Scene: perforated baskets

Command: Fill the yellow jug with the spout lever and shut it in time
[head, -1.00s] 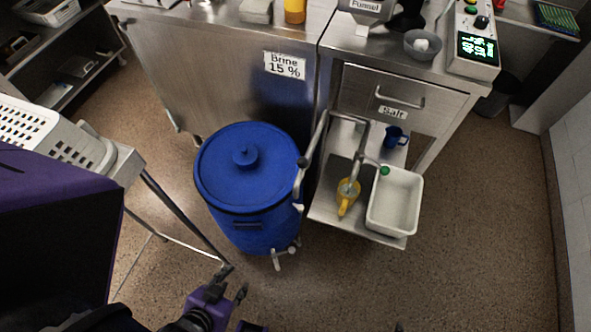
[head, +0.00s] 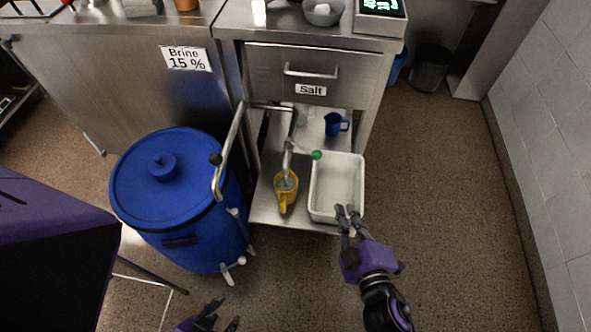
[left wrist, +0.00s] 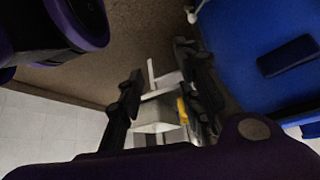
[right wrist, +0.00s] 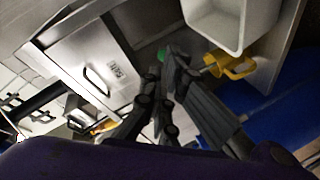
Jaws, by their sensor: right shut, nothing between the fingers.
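The yellow jug (head: 286,194) stands on the low steel shelf under the metal spout (head: 288,160); it also shows in the right wrist view (right wrist: 234,68). The spout lever has a green knob (head: 317,155), just right of the spout, also seen in the right wrist view (right wrist: 161,55). I cannot tell whether liquid flows or how full the jug is. My right gripper (head: 347,209) is shut and empty, in front of the white tub's near edge, below the knob in the picture. My left gripper (head: 223,313) is open and empty, low in front of the blue barrel.
A white tub (head: 361,190) sits right of the jug. A blue jug (head: 336,124) stands behind, under the salt drawer (head: 310,73). The lidded blue barrel (head: 180,245), with a bent pipe (head: 232,140), stands left. Open floor lies to the right.

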